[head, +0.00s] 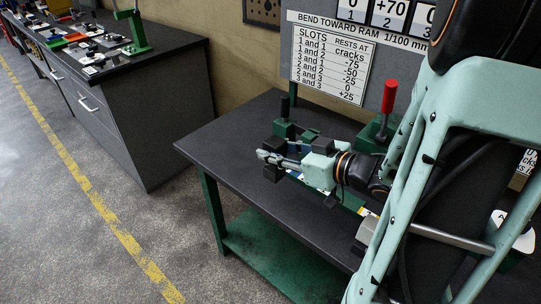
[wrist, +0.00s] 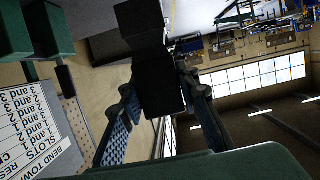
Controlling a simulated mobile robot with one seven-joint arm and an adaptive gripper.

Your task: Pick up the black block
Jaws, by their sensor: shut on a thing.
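My gripper (head: 268,158) reaches in from the right over the dark bench top, pointing left. In the wrist view my gripper (wrist: 165,95) has its two blue ribbed fingers on either side of the black block (wrist: 160,85), shut on it. In the head view the black block (head: 273,174) shows as a dark shape at the fingertips. Whether it touches the bench or hangs clear is hard to tell. Another dark squared shape (wrist: 137,16) lies just beyond the block in the wrist view; I cannot tell whether it is separate.
The bench (head: 225,140) has green legs and free room at its left. A green fixture (head: 284,129) with a black post stands behind my gripper; a red-handled lever (head: 389,96) is to its right. A slot chart (head: 328,62) hangs behind. A cluttered grey counter (head: 165,90) stands at left.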

